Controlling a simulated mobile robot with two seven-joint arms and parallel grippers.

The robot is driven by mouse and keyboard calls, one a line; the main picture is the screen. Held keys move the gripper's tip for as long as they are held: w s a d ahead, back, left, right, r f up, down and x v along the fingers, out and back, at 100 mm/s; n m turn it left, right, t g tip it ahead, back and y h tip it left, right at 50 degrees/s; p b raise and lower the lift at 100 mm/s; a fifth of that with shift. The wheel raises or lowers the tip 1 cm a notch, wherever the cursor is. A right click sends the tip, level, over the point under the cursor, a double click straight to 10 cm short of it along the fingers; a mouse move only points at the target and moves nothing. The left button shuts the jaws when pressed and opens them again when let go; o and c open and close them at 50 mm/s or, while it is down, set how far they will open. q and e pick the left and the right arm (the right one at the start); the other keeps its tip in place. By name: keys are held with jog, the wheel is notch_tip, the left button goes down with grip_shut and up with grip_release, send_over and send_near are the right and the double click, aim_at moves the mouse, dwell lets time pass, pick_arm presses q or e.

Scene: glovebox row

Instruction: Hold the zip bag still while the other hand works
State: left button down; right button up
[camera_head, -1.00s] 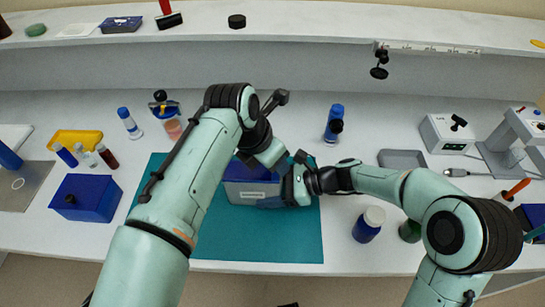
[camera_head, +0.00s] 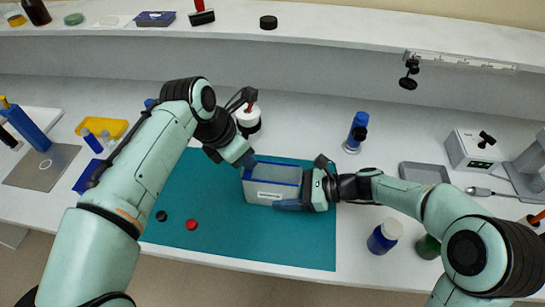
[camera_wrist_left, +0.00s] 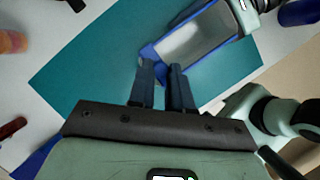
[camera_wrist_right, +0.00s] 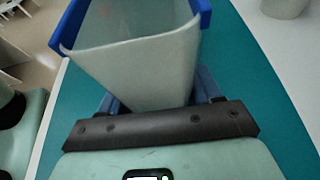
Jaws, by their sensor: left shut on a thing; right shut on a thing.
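The zip bag (camera_head: 270,192) stands on the teal mat (camera_head: 215,235) as a pale, box-shaped pouch with a blue rim. Its mouth is open and its inside looks empty in the head view. My right gripper (camera_head: 304,188) is shut on the bag's right end; in the right wrist view the pale bag (camera_wrist_right: 150,75) lies between its fingers. My left gripper (camera_head: 246,161) is at the bag's far left corner. In the left wrist view its fingertips (camera_wrist_left: 163,70) are close together at the blue rim, and what they grip is partly hidden.
A red cap (camera_head: 191,224) and a black cap (camera_head: 161,216) lie on the mat's left part. The mat's front is clear.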

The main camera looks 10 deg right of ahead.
pick_arm(q)
jog(key=shift+w+a, duration=0.15)
jog(key=shift+a, duration=0.4)
pick_arm(e)
jog(key=shift+d, duration=0.1)
pick_arm(q)
jog(key=c, duration=1)
grip_release()
jog(key=shift+r, duration=0.15)
jog(key=v, duration=1.1)
jog(key=shift+a+r, duration=0.2)
jog(key=shift+r, duration=0.15)
